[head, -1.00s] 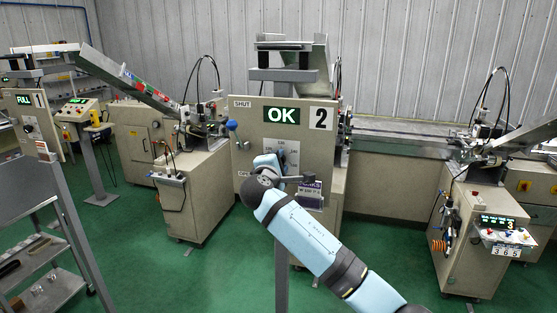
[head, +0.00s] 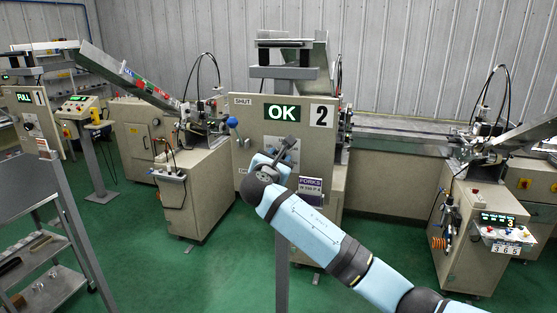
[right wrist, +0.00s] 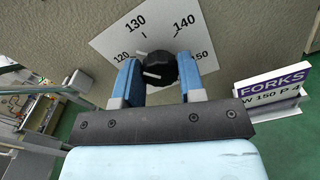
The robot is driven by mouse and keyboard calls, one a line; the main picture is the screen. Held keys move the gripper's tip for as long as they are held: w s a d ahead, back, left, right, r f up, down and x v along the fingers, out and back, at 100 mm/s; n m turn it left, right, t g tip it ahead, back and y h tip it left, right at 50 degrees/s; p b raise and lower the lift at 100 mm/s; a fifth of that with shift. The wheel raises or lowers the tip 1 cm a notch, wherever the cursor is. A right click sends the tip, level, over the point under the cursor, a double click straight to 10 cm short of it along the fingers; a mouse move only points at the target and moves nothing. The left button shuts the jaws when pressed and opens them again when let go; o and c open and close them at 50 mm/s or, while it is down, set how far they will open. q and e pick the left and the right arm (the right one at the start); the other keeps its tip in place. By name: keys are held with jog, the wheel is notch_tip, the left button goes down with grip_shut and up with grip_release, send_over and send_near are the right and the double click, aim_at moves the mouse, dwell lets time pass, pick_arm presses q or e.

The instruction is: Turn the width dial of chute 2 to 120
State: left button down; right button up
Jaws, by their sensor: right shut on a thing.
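The panel of chute 2 (head: 254,130) stands in the middle of the head view, with a green OK display (head: 282,113) and the number 2 sign (head: 321,115). Its width dial is a black knob (right wrist: 161,69) on a white scale plate (right wrist: 118,40) marked 120, 130, 140 and 150. A white mark on the knob points left in the right wrist view, near the 120 side. My right gripper (right wrist: 160,80) has its blue fingers on both sides of the knob and is shut on it. In the head view my right gripper (head: 282,152) hides the knob. My left gripper is not in view.
A FORKS label (head: 311,190) hangs just right of the dial; it also shows in the right wrist view (right wrist: 272,88). A blue-balled lever (head: 232,123) is at the panel's left edge. A grey post stands below the panel. Green floor lies open around the machines.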

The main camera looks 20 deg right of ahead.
jog(key=shift+f+n, duration=0.15)
jog(key=shift+n, duration=1.75)
jog(key=shift+a, duration=0.1)
jog(key=o, duration=0.9)
jog(key=shift+s, duration=0.1)
